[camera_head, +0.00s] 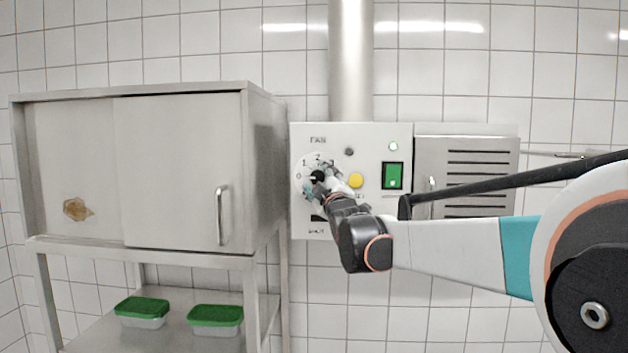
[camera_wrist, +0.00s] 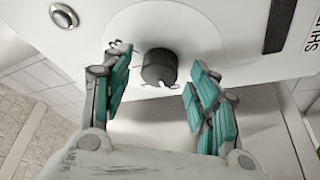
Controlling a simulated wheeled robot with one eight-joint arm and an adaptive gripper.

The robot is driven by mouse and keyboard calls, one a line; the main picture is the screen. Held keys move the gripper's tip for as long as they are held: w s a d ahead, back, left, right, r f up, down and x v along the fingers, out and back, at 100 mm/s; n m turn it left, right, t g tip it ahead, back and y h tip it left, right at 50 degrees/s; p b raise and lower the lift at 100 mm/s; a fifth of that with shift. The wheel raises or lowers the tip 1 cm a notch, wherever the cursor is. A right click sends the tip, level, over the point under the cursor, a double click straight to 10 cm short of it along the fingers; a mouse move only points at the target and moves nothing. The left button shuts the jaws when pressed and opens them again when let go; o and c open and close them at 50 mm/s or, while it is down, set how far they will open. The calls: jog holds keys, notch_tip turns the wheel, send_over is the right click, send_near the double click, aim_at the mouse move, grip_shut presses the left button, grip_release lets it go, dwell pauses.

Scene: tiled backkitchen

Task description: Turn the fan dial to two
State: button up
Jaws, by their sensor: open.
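The fan dial (camera_head: 316,176) is a black knob on a white round scale, on the left part of a white wall panel (camera_head: 372,137) marked FAN. In the head view the scale shows 0 at the left, then 1 and 2 toward the top. A light pointer mark on the knob seems to face left, near 0. In the wrist view the dial (camera_wrist: 159,67) sits between the teal pads of my gripper (camera_wrist: 162,100). The gripper is open, with a gap on each side of the knob. In the head view my gripper (camera_head: 328,180) partly covers the scale's right side.
The panel also carries a yellow button (camera_head: 356,180), a green switch (camera_head: 392,176) and small round fittings. A steel cabinet (camera_head: 180,170) stands close on the left. A vented steel box (camera_head: 475,160) is on the right. Green-lidded tubs (camera_head: 215,315) sit on the lower shelf.

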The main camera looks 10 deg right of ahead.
jog(key=c, duration=1.1)
jog(key=shift+o, duration=0.2)
jog(key=m+h+b, duration=0.2)
jog(key=m, duration=0.4)
jog(key=m+h+b, duration=0.2)
jog(key=m+h, duration=0.1)
jog(key=m, duration=0.2)
jog(key=a+m+h+b, duration=0.1)
jog(key=m+h+b, duration=0.1)
jog(key=m, duration=0.4)
jog(key=shift+w+f+m+t+h, duration=0.2)
jog(key=shift+f+m+t+h, duration=0.1)
jog(key=shift+h, duration=0.4)
jog(key=m+g+h, duration=0.1)
jog(key=m, duration=0.2)
jog(key=m+g+h, duration=0.1)
jog(key=m, duration=0.3)
jog(key=shift+a+r+h, duration=0.15)
jog(key=shift+a+h, duration=0.05)
jog(key=shift+h, duration=0.2)
jog(key=shift+m, duration=0.3)
